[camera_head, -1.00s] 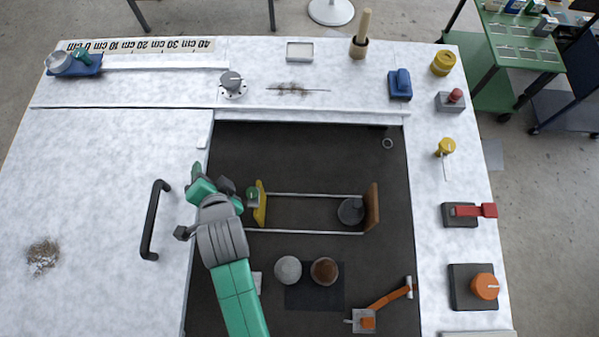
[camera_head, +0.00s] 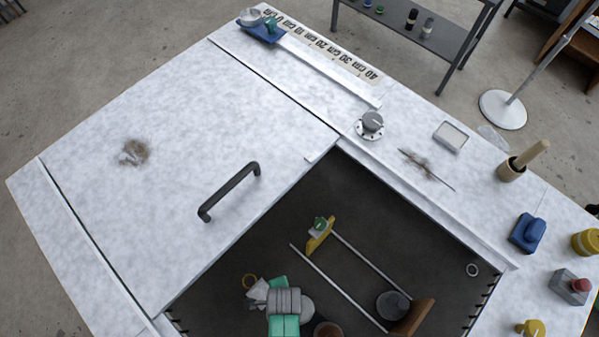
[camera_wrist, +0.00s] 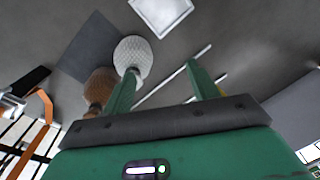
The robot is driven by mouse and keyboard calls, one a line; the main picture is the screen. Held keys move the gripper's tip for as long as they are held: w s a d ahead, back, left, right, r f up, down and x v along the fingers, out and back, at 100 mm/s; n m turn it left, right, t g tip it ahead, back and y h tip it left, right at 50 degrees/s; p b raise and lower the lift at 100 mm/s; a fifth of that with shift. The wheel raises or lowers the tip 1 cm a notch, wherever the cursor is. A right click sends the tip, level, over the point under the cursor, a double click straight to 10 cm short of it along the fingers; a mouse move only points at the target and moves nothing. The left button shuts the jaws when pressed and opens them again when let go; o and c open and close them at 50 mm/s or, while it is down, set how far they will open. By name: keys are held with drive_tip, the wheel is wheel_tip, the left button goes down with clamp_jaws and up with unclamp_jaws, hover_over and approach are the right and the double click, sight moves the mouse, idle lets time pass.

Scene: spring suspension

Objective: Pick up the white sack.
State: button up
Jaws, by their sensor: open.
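The white sack (camera_wrist: 132,54) is a round, pale, textured bundle on the dark recess floor in the wrist view. The brown sack (camera_wrist: 99,85) stands close beside it. My gripper (camera_wrist: 160,68) is open and empty. Its left finger overlaps the lower edge of the white sack in the picture; contact cannot be told. The gap between the fingers lies to the right of the white sack. In the head view my wrist partly covers the white sack (camera_head: 307,309), and the brown sack (camera_head: 328,329) is cut by the bottom edge.
A rail frame with a yellow end plate (camera_head: 321,236), a wooden end plate (camera_head: 414,317) and a dark disc (camera_head: 393,305) stands in the recess. A white square plate (camera_wrist: 162,10) lies near the white sack. A black handle (camera_head: 229,191) rises from the worktop.

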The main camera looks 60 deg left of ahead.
drive_tip(key=shift+n+h, duration=0.5)
drive_tip(key=shift+h, duration=0.4)
drive_tip(key=d, duration=0.2)
drive_tip(key=w+d+f, duration=0.1)
drive_tip(key=d, duration=0.1)
drive_tip(key=w+d+f, duration=0.1)
drive_tip(key=shift+w+d, duration=0.15)
drive_tip(key=shift+d, duration=0.25)
drive_tip(key=shift+w+a+f+b, duration=0.15)
drive_tip(key=shift+f+b, duration=0.1)
drive_tip(key=shift+f, duration=1.75)
drive_tip(key=shift+a+f+b, duration=0.1)
drive_tip(key=shift+f+b, duration=0.1)
drive_tip(key=shift+f, duration=1.75)
clamp_jaws()
